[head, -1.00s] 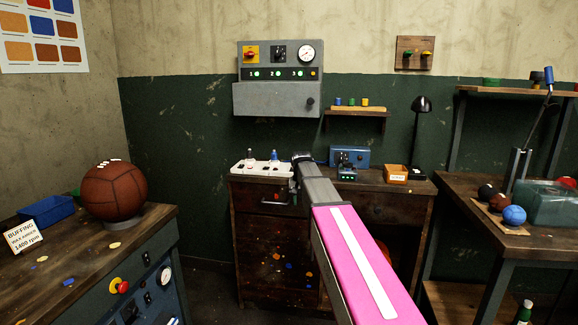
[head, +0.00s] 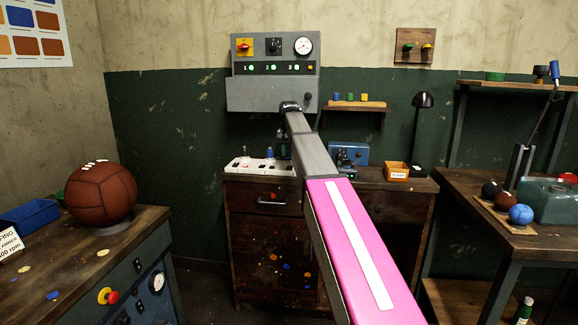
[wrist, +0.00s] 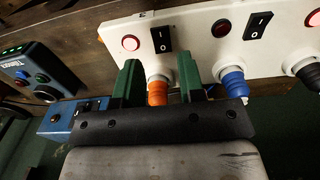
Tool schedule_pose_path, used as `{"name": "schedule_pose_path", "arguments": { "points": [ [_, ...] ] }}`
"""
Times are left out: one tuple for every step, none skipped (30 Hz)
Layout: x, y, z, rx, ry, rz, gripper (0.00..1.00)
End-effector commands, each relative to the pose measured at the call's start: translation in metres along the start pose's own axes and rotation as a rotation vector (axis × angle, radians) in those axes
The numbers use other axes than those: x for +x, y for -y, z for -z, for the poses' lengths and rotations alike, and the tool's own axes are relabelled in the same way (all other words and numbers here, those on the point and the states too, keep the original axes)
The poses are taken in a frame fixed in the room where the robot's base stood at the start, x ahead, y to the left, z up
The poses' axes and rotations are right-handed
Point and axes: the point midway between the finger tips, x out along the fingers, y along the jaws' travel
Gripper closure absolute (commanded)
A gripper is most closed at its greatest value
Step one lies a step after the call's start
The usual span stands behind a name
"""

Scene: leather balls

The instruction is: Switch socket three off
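The white socket strip (wrist: 205,40) lies on the wooden bench and also shows in the head view (head: 256,166). In the wrist view its left end has a glowing red lamp (wrist: 130,43), a black I/O rocker switch (wrist: 161,38) and an orange plug (wrist: 157,94). The middle position has a dark lamp (wrist: 222,29), a rocker switch (wrist: 258,25) and a blue plug (wrist: 233,82). A red lamp (wrist: 313,18) and a dark plug (wrist: 308,72) show at the right. My gripper (wrist: 158,80) is open, its green fingers either side of the orange plug; contact is unclear.
A blue box with buttons and a dial (wrist: 38,72) stands beside the strip in the wrist view. A shelf (head: 354,106) and a black lamp (head: 422,130) are to the right.

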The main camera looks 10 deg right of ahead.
Motion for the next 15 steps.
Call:
{"name": "schedule_pose_path", "arguments": {
  "points": [
    [0.011,-0.001,-0.001,0.0,0.001,0.0,0.64],
    [0.017,0.0,-0.001,0.0,0.002,-0.001,0.64],
    [0.023,0.0,-0.001,0.0,0.002,-0.001,0.64],
    [0.028,0.0,-0.001,0.0,0.002,0.0,0.64],
    [0.033,0.0,-0.001,0.0,0.001,0.0,0.64],
    [0.038,0.0,-0.001,0.0,0.001,0.0,0.64],
    [0.043,0.0,-0.001,0.0,0.001,0.0,0.64],
    [0.046,0.0,-0.001,0.0,0.001,0.0,0.64],
    [0.05,0.0,-0.001,0.0,0.001,0.0,0.64],
    [0.052,0.0,-0.001,0.0,0.001,0.0,0.64],
    [0.055,0.0,0.0,-0.001,0.0,0.0,0.64],
    [0.057,0.0,0.0,-0.001,0.0,0.0,0.64],
    [0.059,0.0,0.0,-0.001,0.0,0.0,0.64],
    [0.06,0.0,0.0,-0.001,0.0,0.0,0.64],
    [0.061,0.0,0.0,-0.001,-0.001,0.0,0.64]
  ]
}}
